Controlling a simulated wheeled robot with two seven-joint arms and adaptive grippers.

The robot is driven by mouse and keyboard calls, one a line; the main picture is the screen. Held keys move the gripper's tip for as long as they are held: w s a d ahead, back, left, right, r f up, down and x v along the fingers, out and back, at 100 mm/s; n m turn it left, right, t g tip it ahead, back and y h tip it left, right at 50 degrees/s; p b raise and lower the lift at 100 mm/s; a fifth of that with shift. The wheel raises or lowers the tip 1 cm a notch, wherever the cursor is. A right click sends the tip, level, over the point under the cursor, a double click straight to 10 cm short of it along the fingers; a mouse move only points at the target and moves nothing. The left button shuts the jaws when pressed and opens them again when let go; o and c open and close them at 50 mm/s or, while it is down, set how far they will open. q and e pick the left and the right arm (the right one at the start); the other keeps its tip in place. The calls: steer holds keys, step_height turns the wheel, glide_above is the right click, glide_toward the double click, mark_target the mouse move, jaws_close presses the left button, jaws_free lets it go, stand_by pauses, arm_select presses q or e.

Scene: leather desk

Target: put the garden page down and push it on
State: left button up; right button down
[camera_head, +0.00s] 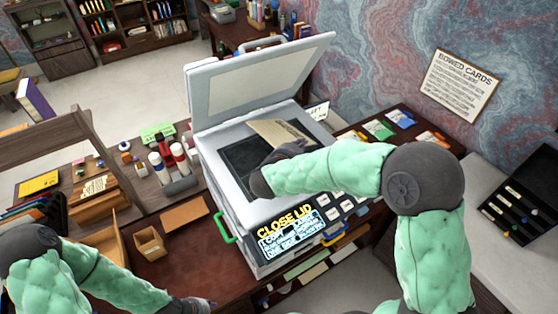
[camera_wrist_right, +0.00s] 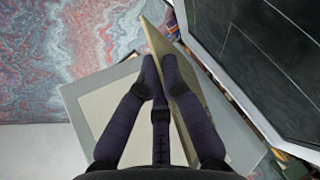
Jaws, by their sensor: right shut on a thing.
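A white copier (camera_head: 213,150) stands on the desk with its lid (camera_head: 252,82) raised. Its dark glass bed (camera_head: 240,158) is partly bare. My right gripper (camera_head: 296,147) is over the bed, shut on a tan page (camera_head: 277,130), which is tilted above the glass. In the right wrist view the fingers (camera_wrist_right: 161,78) pinch the page (camera_wrist_right: 190,92), seen nearly edge-on; its face is hidden there. The lid's pale underside (camera_wrist_right: 95,110) and dark glass (camera_wrist_right: 250,50) flank it. My left gripper (camera_head: 193,304) is low at the bottom edge, its fingers unclear.
The copier's front panel shows a lit "CLOSE LID" sign (camera_head: 285,232), with a green handle (camera_head: 223,227) at its left. Glue bottles (camera_head: 178,152), an open small box (camera_head: 150,243) and wooden racks (camera_head: 45,150) stand left. Coloured cards (camera_head: 379,129) lie behind at the right.

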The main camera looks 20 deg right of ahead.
step_height(320, 180, down, 3)
steer(key=b, duration=0.3)
steer(key=shift+r, duration=0.15)
steer(key=shift+f+b, duration=0.4)
steer(key=shift+f, duration=1)
